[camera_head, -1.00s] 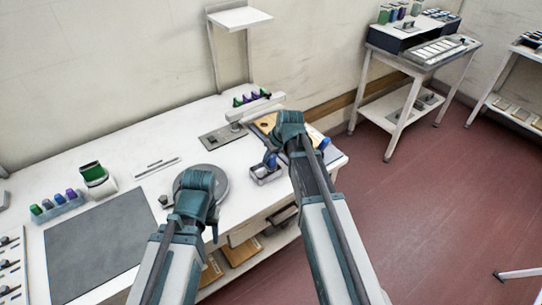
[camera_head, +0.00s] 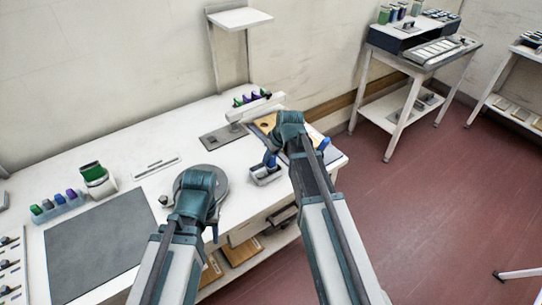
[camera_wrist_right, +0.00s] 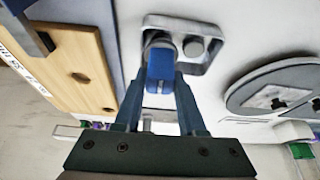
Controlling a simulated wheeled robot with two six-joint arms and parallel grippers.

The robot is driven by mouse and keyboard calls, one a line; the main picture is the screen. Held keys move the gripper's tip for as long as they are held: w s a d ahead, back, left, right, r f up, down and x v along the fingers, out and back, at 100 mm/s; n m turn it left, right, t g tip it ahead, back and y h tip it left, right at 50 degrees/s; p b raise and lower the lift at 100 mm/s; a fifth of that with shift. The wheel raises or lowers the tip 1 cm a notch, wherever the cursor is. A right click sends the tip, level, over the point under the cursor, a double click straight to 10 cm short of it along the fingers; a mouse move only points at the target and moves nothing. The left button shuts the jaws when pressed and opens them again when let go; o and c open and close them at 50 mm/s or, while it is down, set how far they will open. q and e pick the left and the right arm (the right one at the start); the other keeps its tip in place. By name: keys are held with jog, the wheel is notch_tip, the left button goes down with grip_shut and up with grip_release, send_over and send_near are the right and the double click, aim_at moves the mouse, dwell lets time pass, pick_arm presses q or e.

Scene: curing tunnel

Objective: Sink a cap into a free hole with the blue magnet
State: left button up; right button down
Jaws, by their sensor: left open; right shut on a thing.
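My right gripper (camera_wrist_right: 160,95) is shut on the blue magnet (camera_wrist_right: 160,64), which points down into a small grey metal tray (camera_wrist_right: 207,26). The tray also shows in the head view (camera_head: 266,179). A round grey cap (camera_wrist_right: 193,47) lies in the tray beside the magnet's tip; whether the tip touches anything is hidden. A wooden board (camera_wrist_right: 72,42) with dark holes is left of the tray in the wrist view, partly behind my right arm in the head view (camera_head: 265,122). My left gripper (camera_head: 213,232) is open, near the grey round plate (camera_head: 222,187); its fingers are mostly hidden.
A dark mat (camera_head: 95,245) and a blue rack (camera_head: 58,207) of coloured pieces are on the left of the white bench (camera_head: 125,130). A green-topped jar (camera_head: 95,178) stands behind the mat. A grey plate (camera_head: 222,136) lies behind the tray. A side cart (camera_head: 420,55) stands apart at right.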

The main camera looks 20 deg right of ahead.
pick_arm(q)
jog(key=shift+f+b, duration=0.4)
pick_arm(e)
jog(key=shift+f, duration=0.4)
pick_arm(q)
jog(key=shift+r, duration=0.15)
pick_arm(e)
jog(key=shift+r, duration=0.15)
pick_arm(q)
jog(key=shift+r+p, duration=2.4)
jog(key=shift+p, duration=0.15)
pick_arm(e)
jog(key=shift+r, duration=2.4)
